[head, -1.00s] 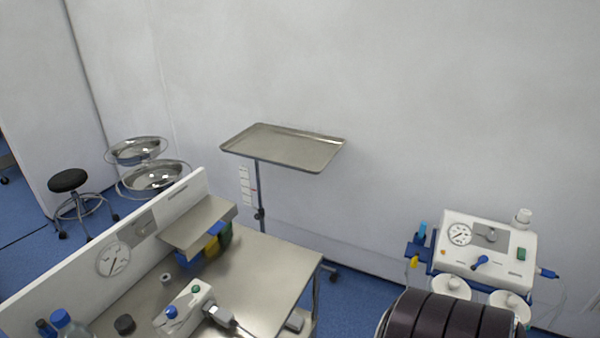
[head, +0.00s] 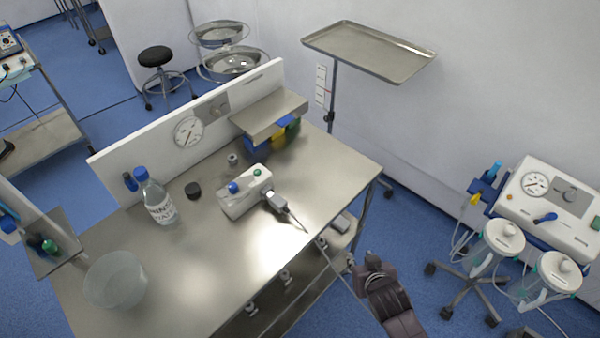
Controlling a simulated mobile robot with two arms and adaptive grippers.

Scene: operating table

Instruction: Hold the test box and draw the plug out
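The test box (head: 238,203) is white, with a blue knob and a green knob on top. It sits on the steel table, right of its middle. The plug (head: 276,201) is grey and sits at the box's right side, with a dark cable trailing toward the table's front edge. My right gripper (head: 369,262) is dark and lies beyond the table's front edge, right of and below the plug, apart from it. Its fingers are too small and dark to tell whether they are open or shut. My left gripper is not in view.
A white back panel (head: 150,150) and a raised shelf (head: 268,115) stand behind. The tabletop before the box is clear.

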